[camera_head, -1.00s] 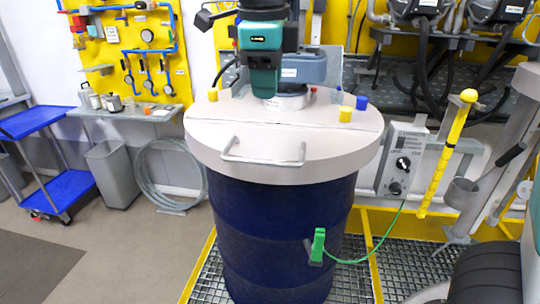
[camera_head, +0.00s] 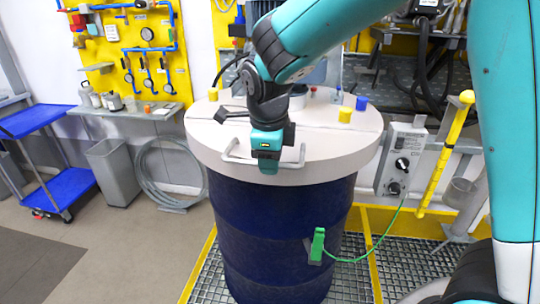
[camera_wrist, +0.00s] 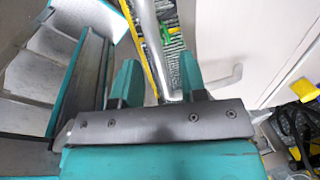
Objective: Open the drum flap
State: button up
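The dark blue drum (camera_head: 270,230) stands upright under a pale round lid. The lid's front part, the flap (camera_head: 335,145), lies flat and level with the rest along a seam. Its bent metal handle (camera_head: 234,158) is at the front, partly hidden behind my gripper (camera_head: 268,170). In the wrist view, the two teal fingers of my gripper (camera_wrist: 157,80) stand apart, with the handle bar (camera_wrist: 150,35) running between them. I see a gap beside the bar, so the fingers do not look closed on it. The flap also shows in the wrist view (camera_wrist: 230,40).
Yellow caps (camera_head: 345,114) and a blue cap (camera_head: 362,103) sit on the lid's rear part. A green clamp (camera_head: 318,245) with a cable hangs on the drum. A control box (camera_head: 400,160) is at right, a bin (camera_head: 113,170) and blue cart (camera_head: 68,195) at left.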

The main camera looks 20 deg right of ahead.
jog(key=shift+c, duration=0.2)
grip_shut()
